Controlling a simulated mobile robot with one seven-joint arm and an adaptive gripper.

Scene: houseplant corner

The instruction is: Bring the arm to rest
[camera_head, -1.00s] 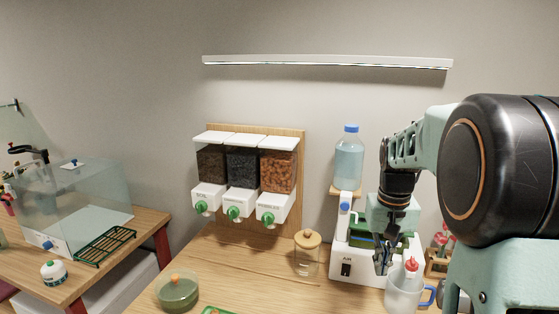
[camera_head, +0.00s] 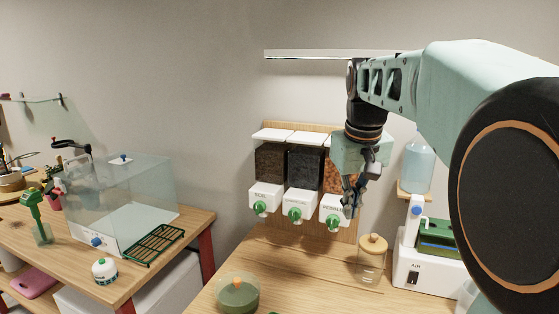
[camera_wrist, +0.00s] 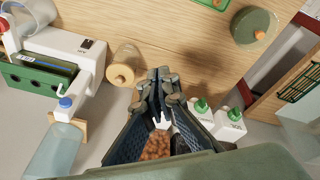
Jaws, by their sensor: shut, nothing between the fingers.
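My gripper (camera_head: 350,203) is in the air in front of the rightmost dispenser in the head view, and hides part of it. In the wrist view my gripper (camera_wrist: 160,75) has its fingers together with nothing between them. My arm reaches in from the right of the head view, raised above the wooden table (camera_head: 300,280).
Three wall dispensers (camera_head: 295,180) hang behind my gripper. A clear tank (camera_head: 120,200) stands on the left table.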

